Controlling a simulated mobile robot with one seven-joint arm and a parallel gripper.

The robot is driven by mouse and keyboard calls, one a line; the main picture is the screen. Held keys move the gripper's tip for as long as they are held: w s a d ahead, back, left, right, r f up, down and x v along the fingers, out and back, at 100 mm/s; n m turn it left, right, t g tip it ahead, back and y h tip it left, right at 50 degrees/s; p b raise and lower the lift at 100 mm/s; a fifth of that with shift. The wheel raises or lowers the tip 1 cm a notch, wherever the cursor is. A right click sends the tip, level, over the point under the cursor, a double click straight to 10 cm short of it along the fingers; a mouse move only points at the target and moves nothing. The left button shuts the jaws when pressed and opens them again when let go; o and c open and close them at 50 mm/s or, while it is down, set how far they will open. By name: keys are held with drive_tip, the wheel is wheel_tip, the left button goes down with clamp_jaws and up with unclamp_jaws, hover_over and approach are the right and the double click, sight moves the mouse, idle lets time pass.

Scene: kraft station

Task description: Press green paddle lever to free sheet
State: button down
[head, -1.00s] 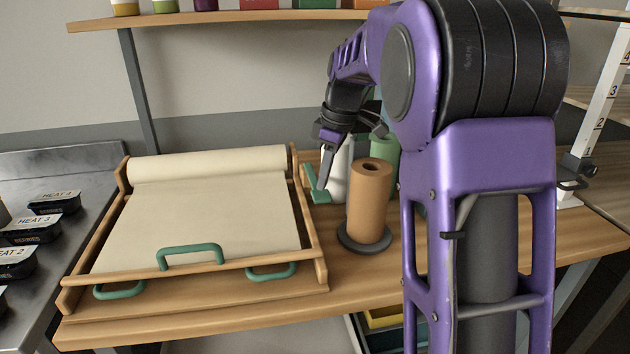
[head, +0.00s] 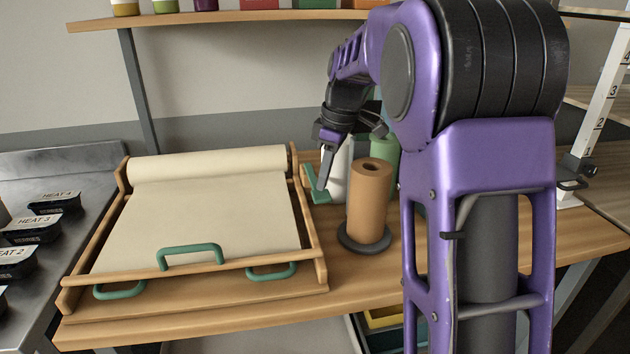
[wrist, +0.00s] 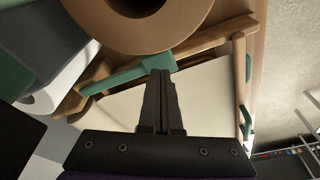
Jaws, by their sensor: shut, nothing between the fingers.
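The green paddle lever (head: 316,186) is at the right end of the wooden paper dispenser frame (head: 318,255), near the paper roll. It also shows in the wrist view (wrist: 128,78), as a long green bar beside the sheet. My gripper (head: 322,187) is shut and empty, pointing down. Its fingertips (wrist: 159,73) overlap the lever in the wrist view; I cannot tell whether they touch it. The cream sheet (head: 205,215) runs from the roll (head: 215,164) down the sloped board to the front bar. A green handle (head: 190,252) stands at its front edge.
A brown roll (head: 369,190) on a dark round base stands just right of my gripper. White and green cylinders (head: 383,150) stand behind it. Black heat containers (head: 52,204) sit on the metal counter (head: 75,165) at left. A shelf (head: 210,18) with jars runs above.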

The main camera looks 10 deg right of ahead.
sight(326, 196)
drive_tip(key=shift+d+b+x, duration=0.1)
drive_tip(key=shift+b+x, duration=0.35)
drive_tip(key=shift+x, duration=0.2)
drive_tip(key=shift+d+b+x, duration=0.15)
drive_tip(key=shift+b+x, duration=0.25)
drive_tip(key=shift+x, duration=0.25)
drive_tip(key=shift+s+d+x, duration=0.1)
drive_tip(key=shift+x, duration=0.6)
drive_tip(key=shift+s+d+x, duration=0.15)
drive_tip(key=shift+x, duration=0.55)
drive_tip(key=shift+s+d+x, duration=0.1)
drive_tip(key=shift+x, duration=0.6)
drive_tip(key=shift+f, duration=0.15)
drive_tip(key=shift+w+a+r+p+v, duration=0.1)
drive_tip(key=shift+w+a+p+v, duration=0.15)
drive_tip(key=shift+p+v, duration=1.35)
drive_tip(key=shift+w+a+r+p+v, duration=0.15)
drive_tip(key=shift+a+p+v, duration=0.25)
drive_tip(key=shift+p+v, duration=1.2)
drive_tip(key=shift+w+a+p+v, duration=0.25)
drive_tip(key=shift+p+v, duration=0.7)
drive_tip(key=shift+v, duration=1.3)
drive_tip(key=shift+s+a, duration=0.1)
